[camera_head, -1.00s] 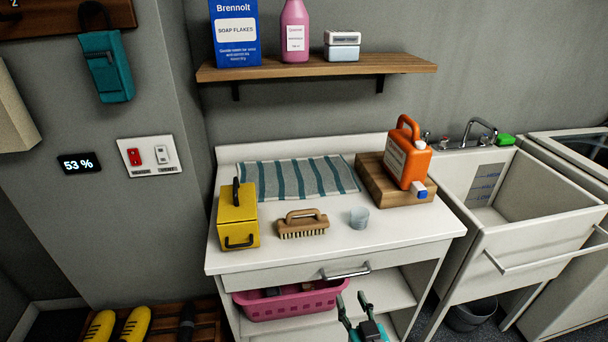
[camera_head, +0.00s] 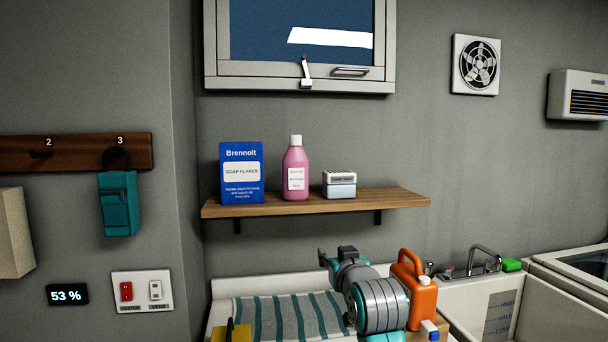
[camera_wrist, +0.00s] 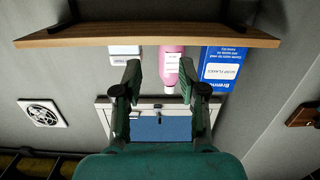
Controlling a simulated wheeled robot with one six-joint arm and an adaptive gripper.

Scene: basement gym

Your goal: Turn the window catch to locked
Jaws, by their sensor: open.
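The window (camera_head: 300,76) is on the wall above the shelf, with a pale frame and blue pane. Its small silver catch (camera_head: 306,74) sits at the bottom middle of the frame, its lever standing roughly upright. In the head view my gripper (camera_head: 335,256) is below the shelf, well below the catch.
The wooden shelf (camera_head: 400,200) juts out between my gripper and the window. It holds a blue soap flakes box (camera_head: 241,173), a pink bottle (camera_head: 295,170) and a small box stack (camera_head: 340,185). An orange jug (camera_head: 422,300) stands close right of my arm. The shelf's right end is clear.

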